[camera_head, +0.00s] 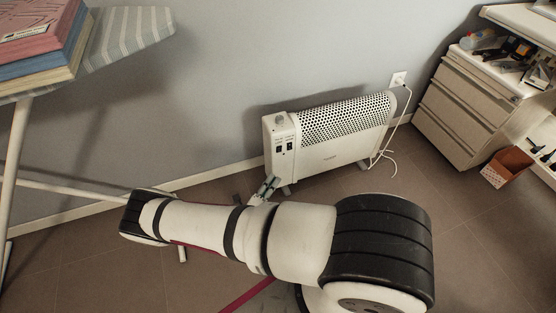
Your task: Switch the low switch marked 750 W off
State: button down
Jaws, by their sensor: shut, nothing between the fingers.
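A white convector heater (345,143) stands on the floor against the wall. Its left end panel carries two small dark switches, a left one (278,150) and a right one (289,146), with a round knob (280,118) above on top. Marks near the switches are too small to read, so I cannot tell which is 750 W or how each is set. My gripper (271,182) is shut and empty, just below and left of the panel's lower edge, apparently apart from the switches. My arm hides part of the gripper's base.
A power cord (403,125) runs from the heater's right side to a wall socket (398,79). A drawer cabinet (462,110) and a small brown box (505,167) stand right. An ironing board (130,38) bearing books (40,45) stands left.

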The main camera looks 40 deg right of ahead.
aim_at(279, 149)
jog(key=shift+s+f+n+t+y, duration=0.2)
jog(key=shift+s+f+n+t, duration=0.15)
jog(key=shift+f+n, duration=0.25)
jog(key=shift+s+f+n+t+y, duration=0.2)
jog(key=shift+f+n+t, duration=0.15)
jog(key=shift+f+n, duration=0.2)
jog(key=shift+w+a+b+x, duration=0.25)
jog(key=shift+w+b+x, duration=0.25)
jog(key=shift+x, duration=1.65)
jog(key=shift+w+a+b+x, duration=0.3)
jog(key=shift+b+x, duration=0.35)
jog(key=shift+x, duration=1.45)
jog(key=shift+w+a+b+x, duration=0.15)
jog(key=shift+w+b+x, duration=0.4)
jog(key=shift+x, duration=1.6)
jog(key=shift+a+r, duration=0.1)
jog(key=shift+r, duration=0.15)
